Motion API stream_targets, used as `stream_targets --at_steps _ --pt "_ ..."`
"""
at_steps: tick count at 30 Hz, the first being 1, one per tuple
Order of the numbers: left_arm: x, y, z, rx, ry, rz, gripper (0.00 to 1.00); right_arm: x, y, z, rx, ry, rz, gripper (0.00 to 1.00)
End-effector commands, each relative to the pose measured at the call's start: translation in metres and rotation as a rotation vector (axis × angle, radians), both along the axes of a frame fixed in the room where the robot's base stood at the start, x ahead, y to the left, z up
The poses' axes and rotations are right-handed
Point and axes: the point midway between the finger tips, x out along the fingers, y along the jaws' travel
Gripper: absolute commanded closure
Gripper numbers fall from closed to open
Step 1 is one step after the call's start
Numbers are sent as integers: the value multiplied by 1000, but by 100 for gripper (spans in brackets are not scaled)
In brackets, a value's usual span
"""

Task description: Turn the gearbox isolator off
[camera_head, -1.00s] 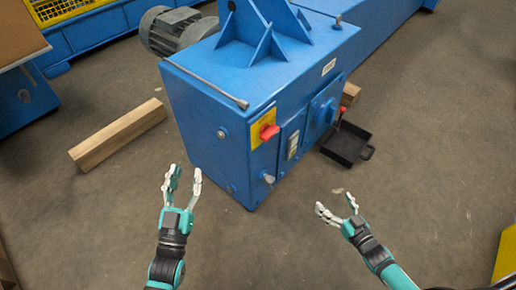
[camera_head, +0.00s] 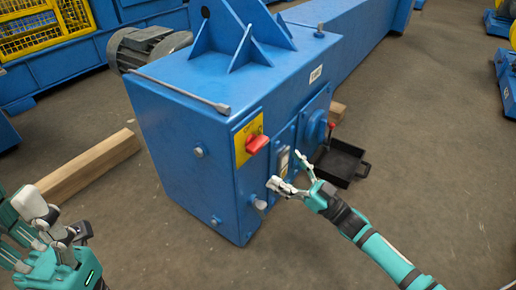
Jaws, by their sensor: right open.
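The gearbox isolator is a red rotary handle (camera_head: 257,144) on a yellow plate (camera_head: 242,136), on the front face of the blue gearbox housing (camera_head: 180,165). My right gripper (camera_head: 284,170) is open and empty, below and to the right of the red handle, in front of the housing's lower right part. It looks apart from the handle; whether it touches the housing I cannot tell. My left gripper (camera_head: 36,225) is at the lower left, partly cut off by the picture edge, well away from the isolator. How far its fingers are apart is unclear.
A black tray (camera_head: 342,165) lies on the floor right of the housing. A wooden beam (camera_head: 88,168) lies on the left. A grey motor (camera_head: 145,48) sits behind. A metal rod (camera_head: 180,92) lies along the housing's top edge.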

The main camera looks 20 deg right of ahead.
Motion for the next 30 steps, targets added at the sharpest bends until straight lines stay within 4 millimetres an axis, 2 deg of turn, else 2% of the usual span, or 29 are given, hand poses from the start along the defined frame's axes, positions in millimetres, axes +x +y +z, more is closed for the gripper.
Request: stream_targets --at_steps 6,13,18,27,30 --pt "2 -1 3 3 -40 2 60 35 28 18 1 -5 0 8" --pt "3 -2 8 6 -68 4 60 62 49 31 1 -2 0 8" --pt "3 -3 11 8 -78 4 60 71 55 36 0 0 -1 8" --pt "4 -3 11 8 -78 4 60 72 56 37 0 1 -1 8" --pt "3 -3 11 8 -78 4 60 72 56 37 0 1 -1 21"
